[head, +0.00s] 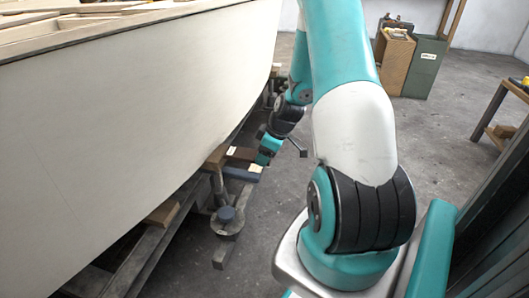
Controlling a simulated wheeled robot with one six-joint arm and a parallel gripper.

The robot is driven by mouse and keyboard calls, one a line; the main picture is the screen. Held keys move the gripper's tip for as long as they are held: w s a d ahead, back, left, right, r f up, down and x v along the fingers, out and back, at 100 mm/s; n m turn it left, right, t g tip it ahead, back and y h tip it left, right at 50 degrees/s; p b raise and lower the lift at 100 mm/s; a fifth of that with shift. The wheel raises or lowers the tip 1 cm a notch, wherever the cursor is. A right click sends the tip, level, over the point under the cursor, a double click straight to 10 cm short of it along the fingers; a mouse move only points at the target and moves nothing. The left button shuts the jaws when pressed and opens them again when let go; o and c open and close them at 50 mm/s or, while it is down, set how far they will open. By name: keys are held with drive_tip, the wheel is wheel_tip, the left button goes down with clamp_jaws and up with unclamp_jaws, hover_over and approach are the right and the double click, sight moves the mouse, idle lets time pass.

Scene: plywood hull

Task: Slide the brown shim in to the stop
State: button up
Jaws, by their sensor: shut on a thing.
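The brown shim (242,153) is a small dark brown piece beside the hull's lower edge, near the middle of the head view. My gripper (261,158) is at its right end and is shut on it. The fingertips are small and partly hidden, so the exact grip is hard to see. The shim's left end is near a lighter wood block (215,158). A dark blue piece with a pale end (238,173) lies just below the shim. The stop cannot be made out.
The white hull (130,95) fills the left side. Under it are a metal stand with a round foot (226,214), dark rails and another wood block (163,212). Grey floor (440,130) is open to the right. Boxes and a cabinet (424,68) stand at the back.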

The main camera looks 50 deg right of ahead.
sight(240, 152)
drive_tip(key=shift+f+b, duration=2.15)
drive_tip(key=shift+f, duration=1.35)
drive_tip(key=shift+w, duration=0.1)
drive_tip(key=shift+w+a+p, duration=0.2)
drive_tip(key=shift+w+a, duration=0.45)
drive_tip(key=shift+w, duration=0.95)
drive_tip(key=shift+w+a+p, duration=0.25)
drive_tip(key=shift+w+a, duration=0.45)
drive_tip(key=shift+w, duration=0.85)
drive_tip(key=shift+w+a+p, duration=0.2)
drive_tip(key=shift+w+a, duration=0.45)
drive_tip(key=shift+w, duration=0.95)
drive_tip(key=o, duration=1.1)
drive_tip(key=shift+p+v, duration=2.35)
drive_tip(key=shift+v, duration=0.4)
drive_tip(key=shift+w, duration=0.1)
